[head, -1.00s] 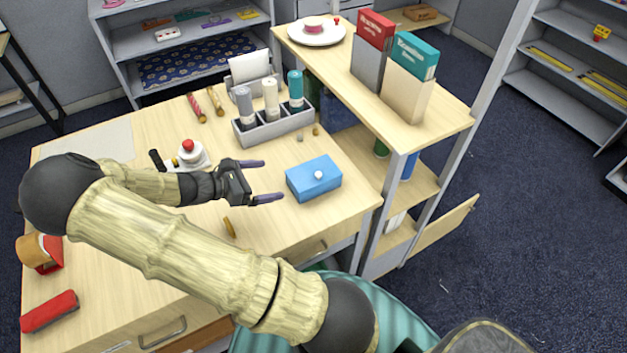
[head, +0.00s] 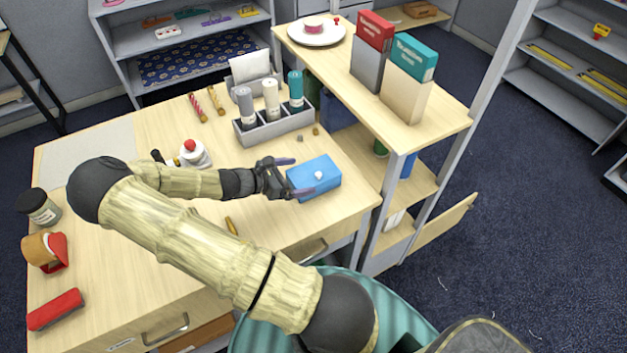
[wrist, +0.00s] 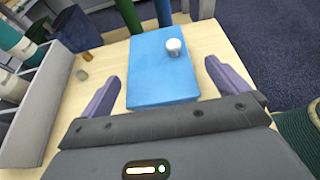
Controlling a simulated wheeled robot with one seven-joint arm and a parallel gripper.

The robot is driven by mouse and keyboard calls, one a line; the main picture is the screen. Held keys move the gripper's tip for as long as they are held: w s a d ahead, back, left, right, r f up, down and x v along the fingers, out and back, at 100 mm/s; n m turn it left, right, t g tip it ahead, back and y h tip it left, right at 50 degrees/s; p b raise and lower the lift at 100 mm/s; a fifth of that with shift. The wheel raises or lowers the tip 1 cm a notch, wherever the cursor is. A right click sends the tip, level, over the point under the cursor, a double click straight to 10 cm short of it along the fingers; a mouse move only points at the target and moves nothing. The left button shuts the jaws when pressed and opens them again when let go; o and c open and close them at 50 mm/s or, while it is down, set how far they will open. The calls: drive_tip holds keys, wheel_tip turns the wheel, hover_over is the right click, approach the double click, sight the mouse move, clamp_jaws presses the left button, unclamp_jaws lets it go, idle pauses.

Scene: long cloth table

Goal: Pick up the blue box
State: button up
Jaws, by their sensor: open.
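The blue box (head: 314,178) with a white round knob on its lid sits flat on the wooden desk near its right edge. It also shows in the wrist view (wrist: 160,72), straight ahead of my gripper. My gripper (head: 290,178) is open at the left side of the box. In the wrist view, one purple finger of my gripper (wrist: 172,97) is on each side of the box's near end, with the box between them. Gaps show between the fingers and the box. My gripper holds nothing.
A grey organizer (head: 274,127) with several bottles stands behind the box. A raised shelf (head: 440,112) with card boxes is close on the right. A dispenser with a red top (head: 193,152) stands left of my gripper. Desk space in front of the box is clear.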

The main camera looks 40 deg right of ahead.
sight(309, 174)
drive_tip(key=x, duration=0.2)
drive_tip(key=p+x, duration=0.1)
drive_tip(key=x, duration=0.2)
drive_tip(key=shift+w+a+f, duration=0.1)
drive_tip(key=shift+w+f, duration=0.1)
drive_tip(key=shift+f, duration=0.05)
drive_tip(key=shift+c, duration=0.2)
drive_tip(key=c, duration=0.9)
drive_tip(key=shift+o, duration=0.2)
drive_tip(key=shift+r, duration=0.1)
drive_tip(key=shift+r, duration=0.55)
drive_tip(key=shift+c, duration=0.9)
wheel_tip(309, 174, up, 9)
drive_tip(key=shift+f+b, duration=0.15)
drive_tip(key=shift+b, duration=0.3)
